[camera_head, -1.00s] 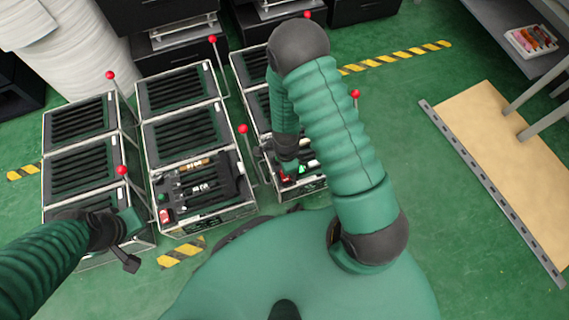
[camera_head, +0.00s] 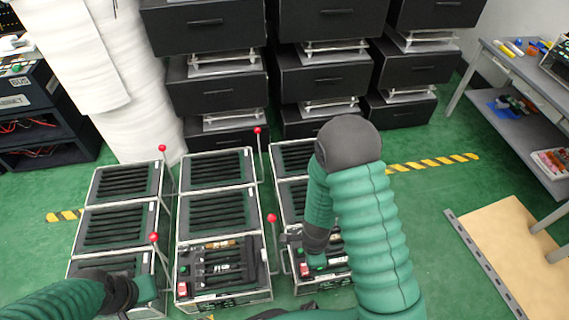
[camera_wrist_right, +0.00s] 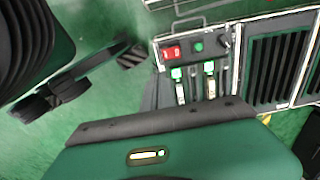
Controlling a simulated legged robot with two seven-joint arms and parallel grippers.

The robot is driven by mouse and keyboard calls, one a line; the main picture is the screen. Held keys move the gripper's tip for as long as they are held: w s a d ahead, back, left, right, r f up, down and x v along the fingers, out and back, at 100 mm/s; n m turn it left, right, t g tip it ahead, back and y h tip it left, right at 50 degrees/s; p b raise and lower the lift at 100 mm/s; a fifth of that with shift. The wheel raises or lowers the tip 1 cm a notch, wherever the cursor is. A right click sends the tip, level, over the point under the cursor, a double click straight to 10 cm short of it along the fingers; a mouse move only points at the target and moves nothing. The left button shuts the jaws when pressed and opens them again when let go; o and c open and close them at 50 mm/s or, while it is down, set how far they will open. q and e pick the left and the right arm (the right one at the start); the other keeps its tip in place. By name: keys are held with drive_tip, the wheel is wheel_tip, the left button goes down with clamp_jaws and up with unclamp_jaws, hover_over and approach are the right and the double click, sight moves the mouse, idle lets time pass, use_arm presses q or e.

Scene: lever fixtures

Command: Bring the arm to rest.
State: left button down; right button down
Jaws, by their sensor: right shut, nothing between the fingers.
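My right arm (camera_head: 372,230) arches over the right-hand fixture (camera_head: 290,158) in the head view. Its gripper (camera_head: 317,262) points down at the front panel and is shut and empty. My green hand (camera_wrist_right: 185,155) fills the bottom of the right wrist view; the fingertips are not clear there. Beyond it is a panel with a red switch (camera_wrist_right: 172,52), a green button (camera_wrist_right: 198,46) and two pale sliders. My left gripper (camera_head: 125,290) is low at the left, over the front of the left fixture (camera_head: 123,180); its jaws are too small to read.
A middle fixture (camera_head: 215,205) stands between the two others. Upright levers with red knobs (camera_head: 272,218) rise beside the fixtures. Black drawer units (camera_head: 330,75) stand behind. A grey table (camera_head: 510,62) and a tan board (camera_head: 510,235) are at the right, with green floor between.

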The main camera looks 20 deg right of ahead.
wheel_tip(320, 180, up, 56)
drive_tip(key=a+n+t+p, duration=0.2)
drive_tip(key=n+p, duration=1.8)
drive_tip(key=p, duration=1.5)
drive_tip(key=shift+w+a+f+n+t, duration=0.25)
drive_tip(key=shift+w+a+n+t, duration=0.05)
